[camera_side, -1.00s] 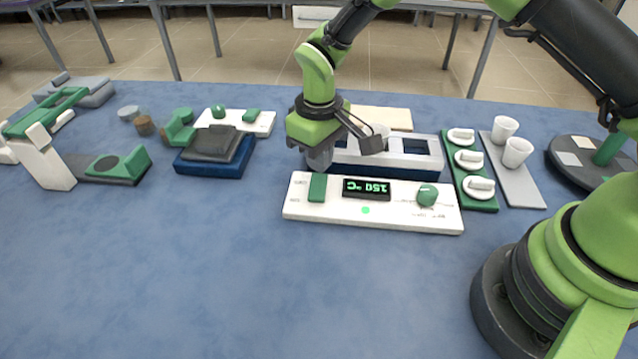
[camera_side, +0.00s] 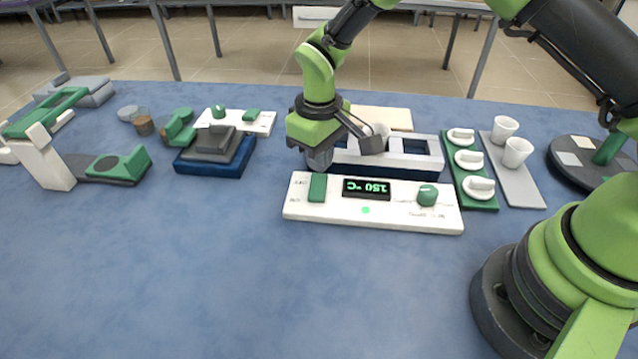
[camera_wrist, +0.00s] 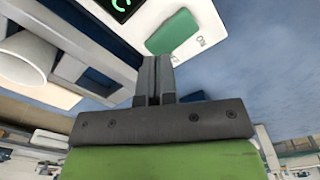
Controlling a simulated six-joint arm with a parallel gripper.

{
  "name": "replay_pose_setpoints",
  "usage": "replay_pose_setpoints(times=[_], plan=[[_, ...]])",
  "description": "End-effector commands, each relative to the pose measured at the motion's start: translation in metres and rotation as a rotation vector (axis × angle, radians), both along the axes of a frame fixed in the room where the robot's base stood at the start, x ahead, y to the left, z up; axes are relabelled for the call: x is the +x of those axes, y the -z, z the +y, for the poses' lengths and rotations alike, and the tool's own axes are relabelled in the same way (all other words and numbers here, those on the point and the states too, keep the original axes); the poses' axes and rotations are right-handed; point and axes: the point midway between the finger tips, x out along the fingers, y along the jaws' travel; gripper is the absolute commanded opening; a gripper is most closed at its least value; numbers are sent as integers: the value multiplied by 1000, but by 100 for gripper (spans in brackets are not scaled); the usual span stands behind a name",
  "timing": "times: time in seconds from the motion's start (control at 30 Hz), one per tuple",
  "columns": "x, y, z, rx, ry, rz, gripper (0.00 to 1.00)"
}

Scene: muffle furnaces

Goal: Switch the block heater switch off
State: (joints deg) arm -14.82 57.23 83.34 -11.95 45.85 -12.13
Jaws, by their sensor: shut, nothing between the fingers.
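The block heater's white control panel (camera_side: 385,222) lies at the middle of the table. Its green rocker switch (camera_side: 317,188) is at the panel's left end, and it also shows in the wrist view (camera_wrist: 171,32). A display (camera_side: 367,190) is lit and reads 150 °C, and a green light (camera_side: 366,211) glows below it. A green knob (camera_side: 427,195) is at the right. My gripper (camera_side: 319,161) is shut and empty, just behind the switch. In the wrist view its shut fingers (camera_wrist: 154,72) point at the panel edge by the switch, without visibly pressing it.
The blue and silver heater block (camera_side: 419,159) stands behind the panel, close to my gripper. A green rack with white lids (camera_side: 478,188) and a grey strip with white crucibles (camera_side: 517,152) are to the right. The table front is clear.

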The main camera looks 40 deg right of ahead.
Motion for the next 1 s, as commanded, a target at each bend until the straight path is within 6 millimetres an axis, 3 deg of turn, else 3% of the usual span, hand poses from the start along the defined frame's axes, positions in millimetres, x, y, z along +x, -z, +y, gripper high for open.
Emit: replay_pose_setpoints(times=[1.0], plan=[[0, 14, 0, 0, 0, 1, 0]])
